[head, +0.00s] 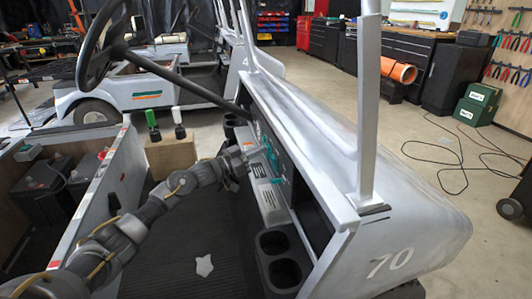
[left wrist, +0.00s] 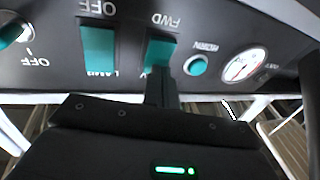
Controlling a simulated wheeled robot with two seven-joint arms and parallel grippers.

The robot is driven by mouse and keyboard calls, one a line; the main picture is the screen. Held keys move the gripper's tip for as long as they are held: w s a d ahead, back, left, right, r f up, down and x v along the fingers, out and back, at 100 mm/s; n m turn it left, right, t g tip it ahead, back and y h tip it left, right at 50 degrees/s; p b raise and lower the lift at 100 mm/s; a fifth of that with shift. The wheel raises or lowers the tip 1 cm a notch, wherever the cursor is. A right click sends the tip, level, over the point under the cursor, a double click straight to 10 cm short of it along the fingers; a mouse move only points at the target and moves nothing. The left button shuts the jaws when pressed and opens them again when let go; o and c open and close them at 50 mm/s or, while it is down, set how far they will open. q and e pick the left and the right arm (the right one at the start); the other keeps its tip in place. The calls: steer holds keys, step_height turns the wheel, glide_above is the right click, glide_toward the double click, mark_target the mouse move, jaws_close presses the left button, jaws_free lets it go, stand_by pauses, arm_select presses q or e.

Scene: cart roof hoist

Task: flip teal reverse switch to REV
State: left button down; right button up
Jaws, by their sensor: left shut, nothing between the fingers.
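The teal reverse switch (left wrist: 160,51) is on the dark dash panel in the left wrist view, with the label FWD above it in that picture. Its lower part and the label below are mostly hidden by my left gripper (left wrist: 161,75). The gripper is shut and empty, its fingertips at the switch's lower edge; I cannot tell whether they touch it. In the head view my left gripper (head: 240,160) is up against the cart's dash, and the switch is too small to make out there. My right gripper is not in view.
Another teal rocker (left wrist: 99,48), marked OFF, sits left of the switch. A round teal button (left wrist: 196,65) and a white gauge (left wrist: 243,65) lie to its right. In the head view, the steering wheel (head: 84,62) and a roof post (head: 367,100) flank the dash.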

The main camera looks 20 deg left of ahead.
arm_select(q)
steer(key=s+a+f+p, duration=0.1)
steer(key=s+a+p, duration=0.1)
steer(key=s+a, duration=0.2)
steer(key=shift+a, duration=0.8)
steer(key=shift+s, duration=0.1)
